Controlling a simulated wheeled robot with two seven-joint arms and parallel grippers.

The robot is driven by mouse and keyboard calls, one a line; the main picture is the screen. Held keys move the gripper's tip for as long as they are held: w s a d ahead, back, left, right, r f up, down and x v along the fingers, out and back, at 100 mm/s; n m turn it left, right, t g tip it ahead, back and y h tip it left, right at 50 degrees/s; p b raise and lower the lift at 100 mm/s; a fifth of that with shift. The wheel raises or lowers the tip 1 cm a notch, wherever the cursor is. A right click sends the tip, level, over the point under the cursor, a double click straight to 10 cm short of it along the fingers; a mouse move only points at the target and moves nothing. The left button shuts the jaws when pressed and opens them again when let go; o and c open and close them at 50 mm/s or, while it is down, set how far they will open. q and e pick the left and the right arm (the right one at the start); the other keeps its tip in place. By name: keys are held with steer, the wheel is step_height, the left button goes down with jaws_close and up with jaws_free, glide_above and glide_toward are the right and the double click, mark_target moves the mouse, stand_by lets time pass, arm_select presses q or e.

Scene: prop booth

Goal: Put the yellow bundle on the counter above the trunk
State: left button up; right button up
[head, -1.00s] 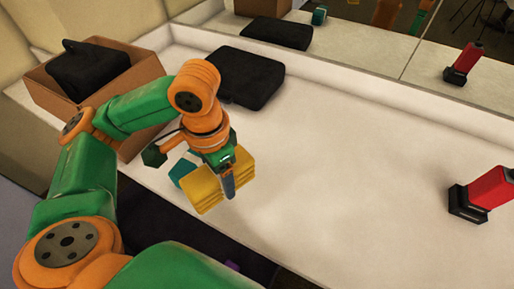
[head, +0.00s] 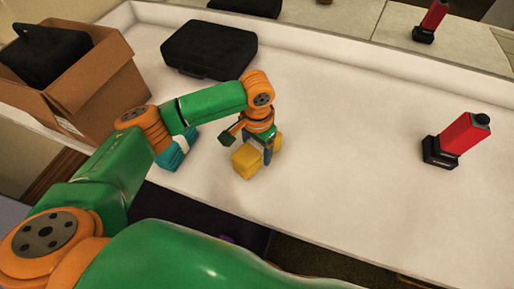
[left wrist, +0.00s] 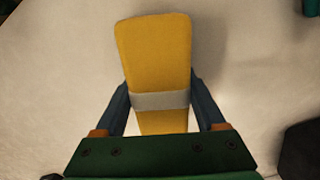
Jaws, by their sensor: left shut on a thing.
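The yellow bundle (head: 246,163) is a block with a pale band around it, over the white counter (head: 330,150). My left gripper (head: 262,150) is shut on it. In the left wrist view the bundle (left wrist: 158,55) sits between the two fingers (left wrist: 160,112), which press near its band. I cannot tell whether its underside touches the counter or hangs just above it. A dark shape (head: 205,207) shows below the counter's front edge, partly hidden by my arm; it may be the trunk. My right gripper is not in view.
A teal bundle (head: 178,155) lies left of my gripper, partly behind my arm. A black case (head: 210,48) lies behind. A cardboard box (head: 95,90) with a black bag stands at left. A red device with a black base (head: 455,140) stands at right. The counter between is clear.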

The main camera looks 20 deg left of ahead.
mark_target(257, 145)
arm_select(q)
steer(key=o, duration=1.6)
steer(key=shift+f, duration=0.1)
steer(key=shift+c, duration=0.2)
step_height(257, 145, up, 12)
steer(key=shift+r, duration=0.15)
